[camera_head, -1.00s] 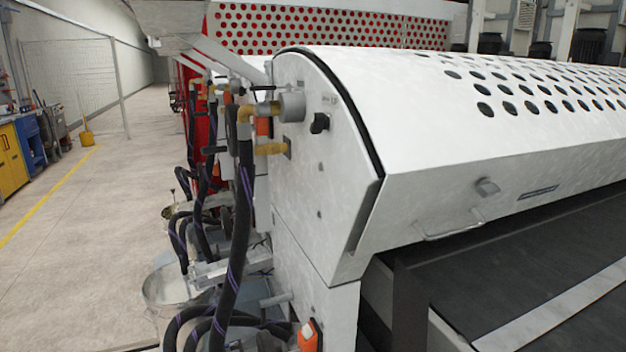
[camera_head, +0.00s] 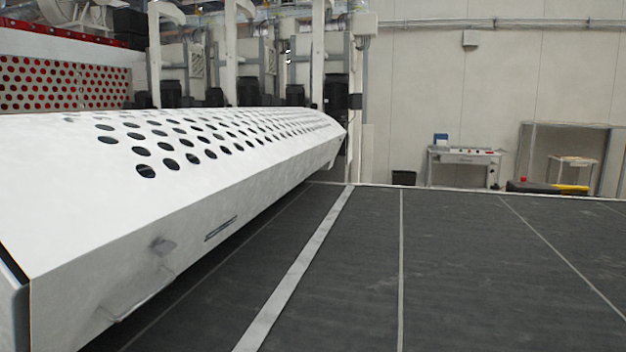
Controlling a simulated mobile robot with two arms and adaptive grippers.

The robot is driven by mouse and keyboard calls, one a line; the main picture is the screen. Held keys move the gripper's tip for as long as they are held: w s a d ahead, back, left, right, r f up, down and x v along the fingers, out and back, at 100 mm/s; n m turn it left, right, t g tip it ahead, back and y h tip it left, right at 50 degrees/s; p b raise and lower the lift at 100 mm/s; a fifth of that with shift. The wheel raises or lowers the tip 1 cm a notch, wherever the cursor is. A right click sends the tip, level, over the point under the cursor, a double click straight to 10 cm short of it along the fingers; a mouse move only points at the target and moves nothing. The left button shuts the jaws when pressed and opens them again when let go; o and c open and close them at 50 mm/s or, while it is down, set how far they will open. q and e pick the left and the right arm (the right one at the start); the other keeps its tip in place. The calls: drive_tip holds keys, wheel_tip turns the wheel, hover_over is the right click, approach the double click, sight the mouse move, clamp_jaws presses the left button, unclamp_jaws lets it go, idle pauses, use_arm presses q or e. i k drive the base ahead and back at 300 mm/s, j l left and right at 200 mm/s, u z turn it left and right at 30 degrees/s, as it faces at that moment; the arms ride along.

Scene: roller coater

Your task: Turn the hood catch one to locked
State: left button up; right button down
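The white hood (camera_head: 75,200) of the roller coater fills the left of the head view, with rows of round holes in its top. A thin bar handle (camera_head: 138,294) is just below the catch. A dark narrow label (camera_head: 220,229) is to the right of the catch. Neither of my grippers is in view.
A dark conveyor belt (camera_head: 360,270) with pale lines spreads right of the hood and looks clear. A table (camera_head: 465,156), a black bin (camera_head: 403,178) and a shelf frame (camera_head: 570,126) stand by the far wall.

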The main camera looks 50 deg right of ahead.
sight(162, 248)
drive_tip(key=z, duration=1.35)
drive_tip(key=i+j+u, duration=0.1)
drive_tip(key=j+u, duration=0.35)
